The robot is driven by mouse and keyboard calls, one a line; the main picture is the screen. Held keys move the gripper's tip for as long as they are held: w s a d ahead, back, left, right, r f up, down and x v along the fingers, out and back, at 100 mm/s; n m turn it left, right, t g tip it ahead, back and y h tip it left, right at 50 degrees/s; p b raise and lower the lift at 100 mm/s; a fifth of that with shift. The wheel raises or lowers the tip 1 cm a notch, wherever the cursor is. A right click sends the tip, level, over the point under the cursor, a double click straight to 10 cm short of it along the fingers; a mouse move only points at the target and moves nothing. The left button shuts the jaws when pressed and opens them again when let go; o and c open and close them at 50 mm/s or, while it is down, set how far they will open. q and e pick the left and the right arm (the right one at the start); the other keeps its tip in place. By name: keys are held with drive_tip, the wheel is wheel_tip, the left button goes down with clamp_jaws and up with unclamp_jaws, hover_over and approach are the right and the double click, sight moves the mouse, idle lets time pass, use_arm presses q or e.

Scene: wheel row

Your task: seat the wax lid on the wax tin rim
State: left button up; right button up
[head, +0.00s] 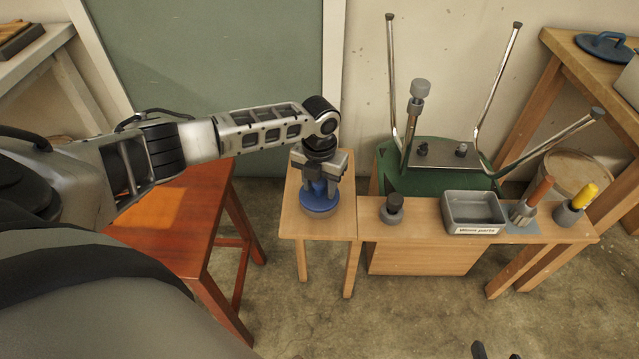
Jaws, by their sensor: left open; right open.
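My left gripper (320,186) points down over the small wooden table, just above a round blue object (320,206), which looks like the wax tin or its lid. The fingers are open, with a blue upright part showing between them. The gripper hides much of the blue object, so I cannot tell whether lid and tin are both there or how the lid sits. My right gripper (497,353) shows only as two dark fingertips at the bottom edge, apart and empty, over the floor.
A wooden bench (420,232) holds a dark-topped grey pot (392,209), a grey tray (474,208) and two holders with orange and yellow handles. An upturned green stool (430,180) stands behind. A blue round item (603,45) lies on the back right table. An orange-brown table (165,220) stands left.

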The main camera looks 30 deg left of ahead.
use_arm(q)
drive_tip(key=shift+r+p, duration=1.6)
drive_tip(key=shift+r, duration=0.1)
drive_tip(key=o, duration=0.6)
drive_tip(key=o, duration=0.6)
